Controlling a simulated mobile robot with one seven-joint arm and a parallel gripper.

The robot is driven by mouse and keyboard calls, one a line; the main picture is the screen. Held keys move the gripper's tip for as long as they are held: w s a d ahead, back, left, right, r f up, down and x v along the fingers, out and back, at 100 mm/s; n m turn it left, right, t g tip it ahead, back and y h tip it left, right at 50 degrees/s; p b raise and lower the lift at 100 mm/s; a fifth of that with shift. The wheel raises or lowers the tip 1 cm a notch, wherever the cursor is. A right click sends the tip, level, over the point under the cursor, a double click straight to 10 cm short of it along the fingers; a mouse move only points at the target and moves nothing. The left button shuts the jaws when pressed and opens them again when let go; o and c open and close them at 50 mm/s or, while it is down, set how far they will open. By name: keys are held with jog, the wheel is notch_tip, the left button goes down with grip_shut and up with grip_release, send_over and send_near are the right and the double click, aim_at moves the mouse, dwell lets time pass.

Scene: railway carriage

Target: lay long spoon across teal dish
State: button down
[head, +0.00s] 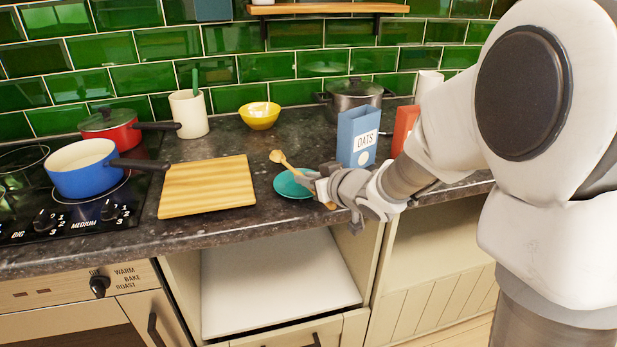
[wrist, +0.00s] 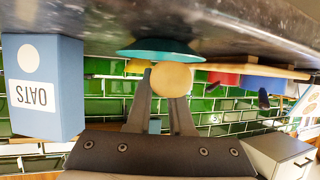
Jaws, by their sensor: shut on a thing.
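The long wooden spoon (head: 289,165) is in my gripper (head: 314,182); its bowl points to the back left in the head view. My gripper is shut on its handle, and the fingers hide part of it. In the wrist view a round tan part of the spoon (wrist: 170,78) shows at the fingertips (wrist: 160,98). The teal dish (head: 287,187) sits on the dark counter just left of and beside my gripper, partly covered by it. The dish also shows in the wrist view (wrist: 150,50), close to the spoon. I cannot tell whether spoon and dish touch.
A blue oats box (head: 357,138) and a red box (head: 404,128) stand right of the dish. A wooden board (head: 207,187) lies to the left. A yellow bowl (head: 259,115) and a steel pot (head: 353,99) stand behind. The blue pan (head: 84,172) is on the hob.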

jog(key=c, duration=0.7)
grip_release()
jog(key=shift+r, duration=0.15)
jog(key=shift+r+p, duration=2.35)
jog(key=shift+p, duration=0.15)
jog(key=shift+r, duration=0.1)
